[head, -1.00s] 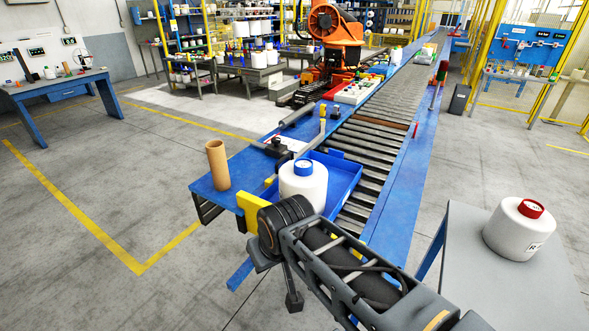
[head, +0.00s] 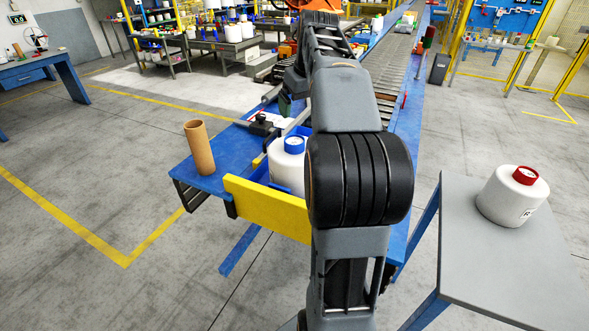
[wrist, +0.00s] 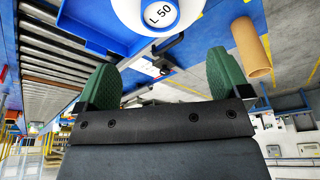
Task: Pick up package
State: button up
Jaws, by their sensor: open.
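A white package with a blue cap ring (head: 286,157) stands upright in the blue tray at the near end of the conveyor, partly hidden by my arm. In the wrist view the same white package (wrist: 132,12) is at the top edge, partly cut off, with "L 50" on its label. My gripper (wrist: 163,62) is open and empty, its two green fingers spread apart, with the package beyond them and not between them. A second white package with a red cap ring (head: 513,200) stands on the grey table at the right.
A brown cardboard tube (head: 199,148) stands on the blue table left of the tray and shows in the wrist view (wrist: 251,46). A yellow plate (head: 266,207) fronts the conveyor's near end. The roller conveyor (head: 398,88) runs away behind. The grey table (head: 470,265) is otherwise bare.

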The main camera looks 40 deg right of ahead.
send_over(295, 139)
jog(key=s, duration=0.2)
notch_tip(295, 139, down, 7)
jog(key=shift+a+f, duration=0.1)
jog(key=shift+a, duration=0.05)
jog(key=shift+p+x, duration=0.5)
jog(key=shift+x, duration=2.2)
jog(key=shift+a, duration=0.1)
grip_shut()
jog(key=shift+w, duration=0.1)
